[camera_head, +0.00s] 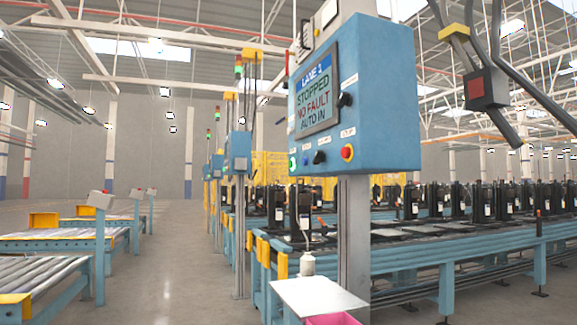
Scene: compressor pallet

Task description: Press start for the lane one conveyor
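The lane one control box (385,100) is a blue cabinet on a grey post (354,240), right of centre. Its screen (315,92) reads LANE 1, STOPPED, NO FAULT, AUTO IN. Along the lower front are a green button (293,161) at the left edge, a small blue button (305,161), a black knob (319,157) and a red button on a yellow ring (347,152). A black selector (344,100) sits right of the screen. The small labels are too blurred to read. My gripper is not in view.
A conveyor (450,252) carrying several black compressors runs behind the post. A white side table (315,296) with a bottle (307,265) and pink bin (333,320) stands below the box. Dark tubes with a red-faced block (485,88) hang upper right. The aisle floor (175,270) is clear.

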